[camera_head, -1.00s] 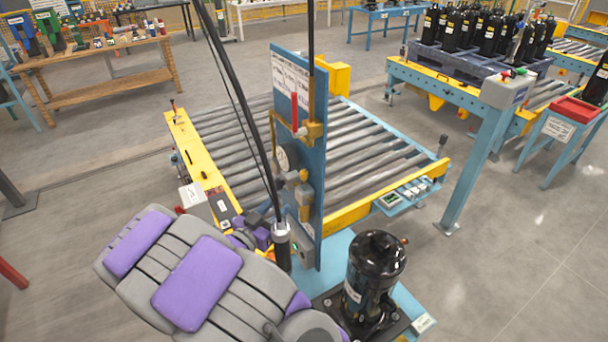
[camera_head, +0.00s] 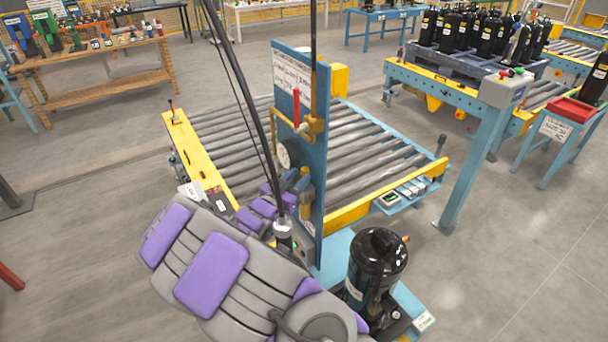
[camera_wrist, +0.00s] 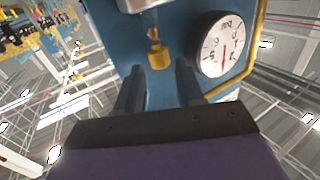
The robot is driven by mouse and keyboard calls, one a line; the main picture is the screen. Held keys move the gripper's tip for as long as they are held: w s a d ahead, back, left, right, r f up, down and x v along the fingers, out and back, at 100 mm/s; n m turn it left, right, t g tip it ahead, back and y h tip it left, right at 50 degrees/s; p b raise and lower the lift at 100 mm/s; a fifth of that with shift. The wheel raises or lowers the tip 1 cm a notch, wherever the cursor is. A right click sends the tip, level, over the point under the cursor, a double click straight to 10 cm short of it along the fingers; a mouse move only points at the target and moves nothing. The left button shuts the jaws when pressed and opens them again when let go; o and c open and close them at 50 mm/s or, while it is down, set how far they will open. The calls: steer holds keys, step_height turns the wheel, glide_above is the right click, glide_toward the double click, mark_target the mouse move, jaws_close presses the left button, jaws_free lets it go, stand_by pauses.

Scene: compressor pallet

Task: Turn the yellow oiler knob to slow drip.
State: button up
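The yellow knob (camera_wrist: 159,54) hangs below a grey fitting on the blue panel in the wrist view. My gripper (camera_wrist: 160,68) is open, its two dark fingers apart. The knob shows between and just beyond the fingertips; I cannot tell the exact depth gap, and nothing is held. In the head view my arm reaches toward the left face of the upright blue panel (camera_head: 314,150). The fingers and the knob cannot be made out clearly there.
A round white gauge (camera_wrist: 222,46) sits right of the knob; it also shows in the head view (camera_head: 289,153). A red-handled valve (camera_head: 296,107) is above. A black compressor (camera_head: 377,262) stands to the right of my arm. A roller conveyor (camera_head: 370,155) lies behind.

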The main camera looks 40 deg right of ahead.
mark_target(304, 173)
steer(key=x, duration=0.3)
steer(key=shift+s+d, duration=0.1)
steer(key=shift+a, duration=0.25)
steer(key=shift+c, duration=0.8)
steer(key=shift+a+r, duration=0.1)
jaws_close()
